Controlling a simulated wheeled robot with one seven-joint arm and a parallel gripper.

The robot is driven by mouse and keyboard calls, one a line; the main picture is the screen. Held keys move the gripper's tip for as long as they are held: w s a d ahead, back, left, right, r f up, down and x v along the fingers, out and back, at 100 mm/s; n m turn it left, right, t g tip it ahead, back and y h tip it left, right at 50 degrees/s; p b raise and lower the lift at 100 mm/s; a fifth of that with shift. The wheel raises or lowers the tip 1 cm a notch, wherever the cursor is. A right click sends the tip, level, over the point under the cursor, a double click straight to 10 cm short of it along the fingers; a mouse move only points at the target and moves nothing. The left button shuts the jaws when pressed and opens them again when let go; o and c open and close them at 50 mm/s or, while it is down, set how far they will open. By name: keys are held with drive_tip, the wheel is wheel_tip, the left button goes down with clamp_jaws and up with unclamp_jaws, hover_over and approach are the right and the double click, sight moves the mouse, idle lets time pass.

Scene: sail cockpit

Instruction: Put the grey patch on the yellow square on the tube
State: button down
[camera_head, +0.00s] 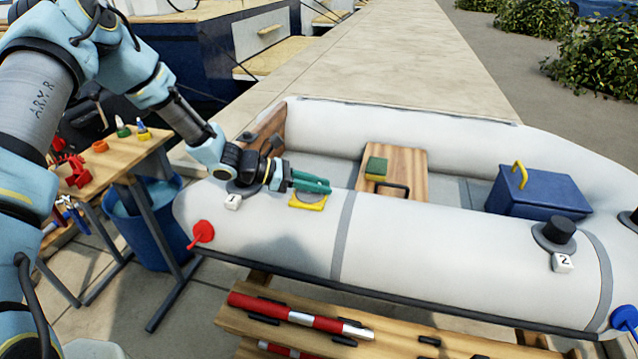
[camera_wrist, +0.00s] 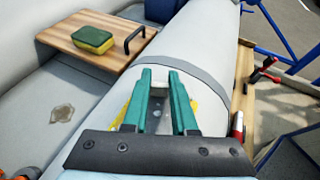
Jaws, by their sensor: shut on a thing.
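The grey patch (camera_head: 307,197) shows under my gripper (camera_head: 328,186) in the head view, over the yellow square (camera_head: 308,206) on the near tube (camera_head: 400,235). My gripper's green fingers are shut on the patch, low over the tube. In the wrist view my gripper (camera_wrist: 161,82) covers the middle of the yellow square (camera_wrist: 194,110), and yellow shows on both sides of the fingers. The fingers hide much of the patch. I cannot tell whether it touches the square or sits just above it.
A wooden seat (camera_head: 408,164) in the boat carries a green-and-yellow sponge (camera_head: 377,168). A blue box (camera_head: 538,192) stands to the right. A valve marked 1 (camera_head: 233,201) is left of the square, and one marked 2 (camera_head: 560,235) far right. A workbench (camera_head: 110,165) stands left.

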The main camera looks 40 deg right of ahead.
drive_tip(key=shift+f, duration=0.1)
drive_tip(key=c, duration=0.7)
unclamp_jaws()
drive_tip(key=b+v, duration=0.1)
drive_tip(key=v, duration=1.1)
drive_tip(key=shift+r+b, duration=0.25)
drive_tip(key=shift+b, duration=0.15)
drive_tip(key=a+r+m+t+y, duration=0.2)
drive_tip(key=a+m+t+y, duration=0.1)
drive_tip(key=a, duration=1)
drive_tip(key=a+r+m+t+y, duration=0.3)
drive_tip(key=a+m+y, duration=0.1)
drive_tip(key=a, duration=1)
drive_tip(key=a+r+m+t+y, duration=0.2)
drive_tip(key=a+m+t+y, duration=0.1)
drive_tip(key=a, duration=1.1)
drive_tip(key=shift+s+r+m+y, duration=0.3)
drive_tip(key=shift+m+y, duration=0.2)
drive_tip(key=shift+m, duration=0.6)
